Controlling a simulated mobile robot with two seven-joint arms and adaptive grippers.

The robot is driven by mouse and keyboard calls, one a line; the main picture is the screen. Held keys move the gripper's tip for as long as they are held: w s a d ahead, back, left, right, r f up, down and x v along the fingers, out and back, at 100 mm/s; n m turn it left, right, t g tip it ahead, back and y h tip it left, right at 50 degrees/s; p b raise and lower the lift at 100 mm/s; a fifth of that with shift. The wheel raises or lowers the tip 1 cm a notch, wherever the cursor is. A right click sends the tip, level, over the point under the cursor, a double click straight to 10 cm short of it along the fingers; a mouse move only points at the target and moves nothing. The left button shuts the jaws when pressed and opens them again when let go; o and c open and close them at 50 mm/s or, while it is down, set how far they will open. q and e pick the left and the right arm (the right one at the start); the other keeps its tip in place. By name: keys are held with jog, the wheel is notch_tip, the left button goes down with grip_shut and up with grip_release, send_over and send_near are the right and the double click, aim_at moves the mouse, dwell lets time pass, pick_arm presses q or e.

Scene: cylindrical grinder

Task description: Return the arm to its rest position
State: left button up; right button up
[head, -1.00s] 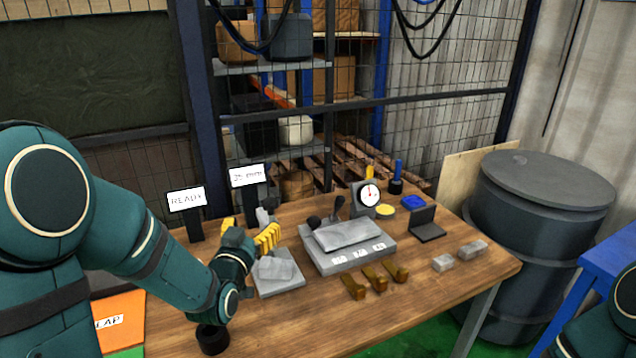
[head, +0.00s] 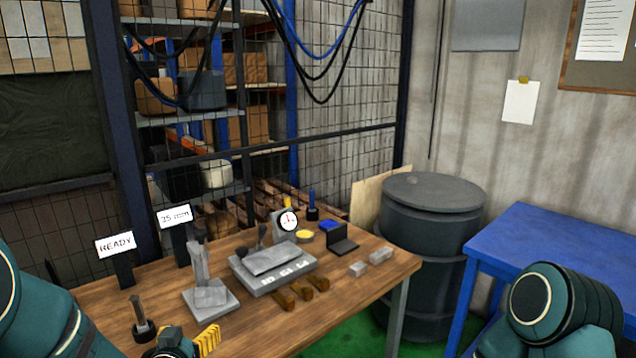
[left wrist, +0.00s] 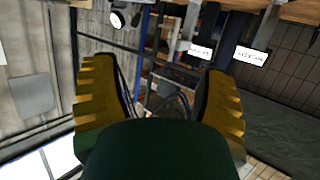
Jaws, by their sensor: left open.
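My left arm comes in at the lower left of the head view. My left gripper (head: 190,344) is at the bottom edge there, partly cut off, near the table's front left; one yellow finger shows. In the left wrist view its two yellow ridged fingers (left wrist: 158,100) stand wide apart with nothing between them. My right arm (head: 555,305) shows at the lower right of the head view; its gripper is out of sight.
The wooden table (head: 235,328) holds a grey block with a post (head: 208,290), a grinder-like grey fixture (head: 273,265), a dial gauge (head: 288,221) and brown pieces (head: 302,290). A dark drum (head: 425,230) and blue table (head: 535,250) stand right.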

pick_arm(q)
jog(key=s+d+f+g+h, duration=0.2)
jog(key=s+d+f+g, duration=0.4)
jog(key=f, duration=0.6)
jog(key=s+d+f+g+h, duration=0.2)
jog(key=s+d+f+g, duration=0.5)
jog(key=s+d+f, duration=0.3)
jog(key=s+f, duration=0.3)
jog(key=shift+f+n+h, duration=0.3)
